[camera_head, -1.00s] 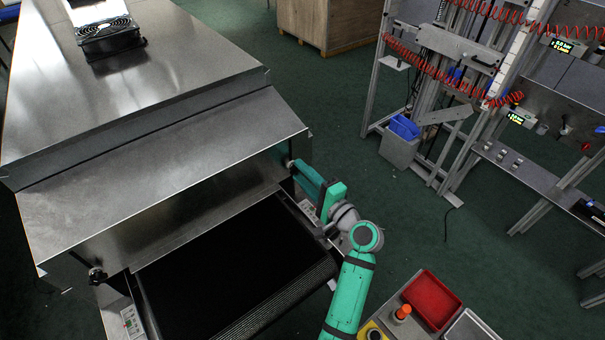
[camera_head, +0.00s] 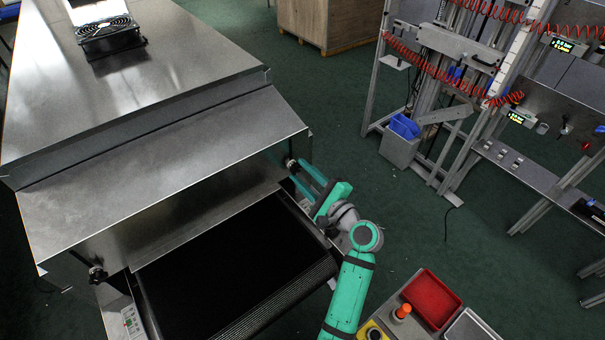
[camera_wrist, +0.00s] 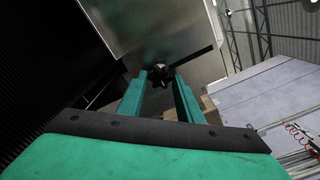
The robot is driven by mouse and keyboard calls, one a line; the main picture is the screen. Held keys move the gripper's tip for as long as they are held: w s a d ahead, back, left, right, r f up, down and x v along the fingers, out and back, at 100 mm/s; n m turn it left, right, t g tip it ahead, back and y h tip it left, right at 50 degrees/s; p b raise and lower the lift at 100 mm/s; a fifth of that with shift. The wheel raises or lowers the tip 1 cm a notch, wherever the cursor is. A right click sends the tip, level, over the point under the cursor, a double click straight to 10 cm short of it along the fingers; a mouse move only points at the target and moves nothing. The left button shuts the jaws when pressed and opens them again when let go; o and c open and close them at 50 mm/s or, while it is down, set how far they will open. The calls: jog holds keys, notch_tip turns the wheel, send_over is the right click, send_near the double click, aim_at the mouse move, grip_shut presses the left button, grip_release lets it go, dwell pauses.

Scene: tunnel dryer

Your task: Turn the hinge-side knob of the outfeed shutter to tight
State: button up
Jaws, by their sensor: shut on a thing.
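A dark knob (camera_head: 290,163) sits at the right end of the steel outfeed front, above the black belt (camera_head: 225,265). My gripper (camera_head: 287,172) reaches it from the lower right, and its two green fingers are shut on it. In the wrist view the knob (camera_wrist: 160,74) is between the fingertips, at the end of a dark strip along the steel panel (camera_wrist: 150,30). A second dark knob (camera_head: 97,274) is at the left end of the same front, clear of my gripper. I cannot read any tight mark on either knob.
Small control panels (camera_head: 131,320) flank the belt. A stand with a red tray (camera_head: 432,299) and an orange-red button (camera_head: 402,311) is close to my arm at the lower right. A metal rack (camera_head: 430,100) stands at the back right. Green floor between is open.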

jog(key=shift+f, duration=0.1)
jog(key=o, duration=1)
jog(key=v, duration=1.1)
jog(key=shift+a, duration=0.1)
